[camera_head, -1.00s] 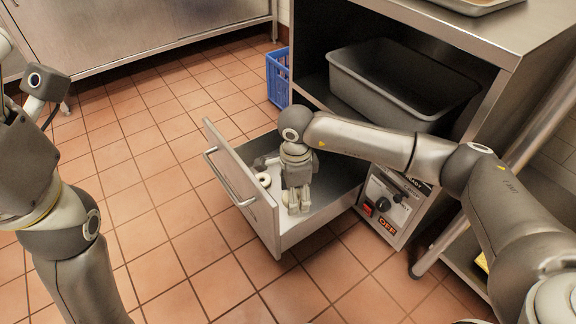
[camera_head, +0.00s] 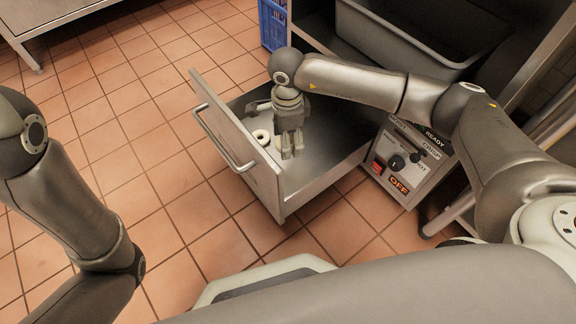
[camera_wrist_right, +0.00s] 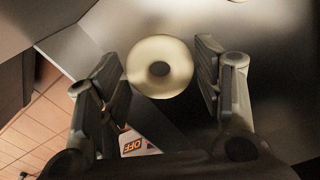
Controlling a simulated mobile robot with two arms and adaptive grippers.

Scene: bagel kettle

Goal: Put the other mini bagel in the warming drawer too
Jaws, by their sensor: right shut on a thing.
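The warming drawer (camera_head: 246,160) is pulled open below the counter. One pale ring-shaped mini bagel (camera_head: 261,136) lies in it, close to the inside of its front panel. My right gripper (camera_head: 292,155) points down inside the drawer, to the right of that bagel. In the right wrist view its fingers stand on either side of another mini bagel (camera_wrist_right: 160,67) and grip it. Whether this bagel touches the drawer floor I cannot tell. A pale edge at the top of the right wrist view may be the other bagel. My left gripper is out of view.
A dark grey tub (camera_head: 400,38) sits on the shelf above, with a blue crate (camera_head: 272,25) beside the unit. Tiled floor (camera_head: 130,170) is free left of the drawer.

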